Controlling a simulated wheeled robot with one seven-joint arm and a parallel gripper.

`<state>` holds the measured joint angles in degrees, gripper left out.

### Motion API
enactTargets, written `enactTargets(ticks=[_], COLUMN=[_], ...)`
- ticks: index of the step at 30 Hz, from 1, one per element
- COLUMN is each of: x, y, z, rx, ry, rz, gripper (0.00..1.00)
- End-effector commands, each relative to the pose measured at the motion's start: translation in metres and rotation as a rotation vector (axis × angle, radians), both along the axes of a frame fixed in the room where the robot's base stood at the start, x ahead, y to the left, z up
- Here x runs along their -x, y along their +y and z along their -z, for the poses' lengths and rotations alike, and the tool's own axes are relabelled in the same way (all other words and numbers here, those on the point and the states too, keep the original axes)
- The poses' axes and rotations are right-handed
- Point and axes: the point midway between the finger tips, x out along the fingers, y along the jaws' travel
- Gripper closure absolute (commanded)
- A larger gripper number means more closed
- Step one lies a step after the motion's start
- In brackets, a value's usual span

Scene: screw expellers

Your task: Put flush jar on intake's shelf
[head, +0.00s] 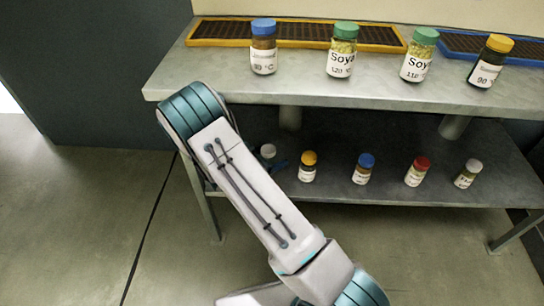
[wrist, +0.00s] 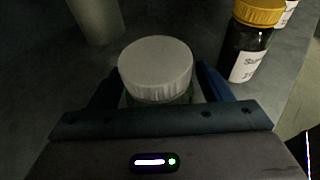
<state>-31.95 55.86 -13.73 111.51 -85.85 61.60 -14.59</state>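A jar with a whitish-grey lid (wrist: 156,66) stands between the two fingers of my gripper (wrist: 158,88) in the wrist view. The fingers lie on either side of it and look spread a little wider than the jar. In the head view this white-lidded jar (head: 268,151) is at the left of the lower shelf (head: 330,192), partly hidden by my arm. My gripper there is mostly hidden behind the arm. I cannot read any label naming the flush jar, and no sign marks the intake's shelf.
Yellow- (head: 307,166), blue- (head: 362,169), red- (head: 417,171) and white-lidded (head: 467,174) jars stand to the right on the lower shelf. Several labelled jars stand on the upper shelf (head: 210,77), before orange-framed (head: 300,33) and blue-framed (head: 480,46) trays. The upper shelf overhangs the lower.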

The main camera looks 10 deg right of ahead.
Motion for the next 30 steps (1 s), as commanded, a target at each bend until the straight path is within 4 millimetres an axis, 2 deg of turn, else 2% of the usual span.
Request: enactTargets(ticks=[5, 7, 21, 30], x=[0.000, 0.002, 0.043, 0.052], y=[0.000, 0.006, 0.085, 0.103], z=[-0.004, -0.007, -0.035, -0.039], rx=[0.000, -0.001, -0.001, 0.000], ry=[0.000, 0.000, 0.000, 0.000], rz=[0.000, -0.002, -0.003, -0.001], gripper=[0.28, 0.28, 0.28, 0.28])
